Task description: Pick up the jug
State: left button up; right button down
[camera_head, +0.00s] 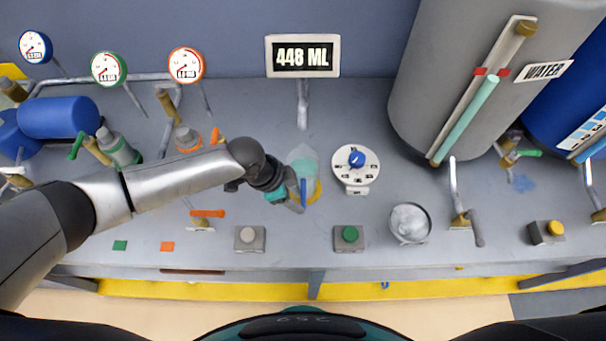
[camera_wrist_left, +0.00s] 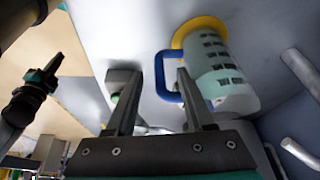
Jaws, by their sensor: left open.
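The jug is clear with dark markings, a blue handle and a yellow base. In the head view the jug (camera_head: 305,160) stands on the bench below the display, partly hidden by my left gripper (camera_head: 292,197). In the left wrist view the jug (camera_wrist_left: 220,70) is right of centre. Its blue handle (camera_wrist_left: 161,80) shows between the open fingers of my left gripper (camera_wrist_left: 159,74); I cannot tell whether they touch it. A dark part with a teal band, which looks like my right gripper (camera_wrist_left: 45,73), is at the left of that view, its jaws unclear.
A dial (camera_head: 355,168) stands right of the jug. A green button box (camera_head: 349,238), a grey button box (camera_head: 250,238) and a round bowl (camera_head: 410,222) stand near the front edge. The display (camera_head: 303,57) reads 448 ML. A large grey water tank (camera_head: 430,90) stands right.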

pick_arm(q)
jog(key=shift+x, duration=1.7)
grip_shut()
jog(key=shift+w+d+r, duration=0.1)
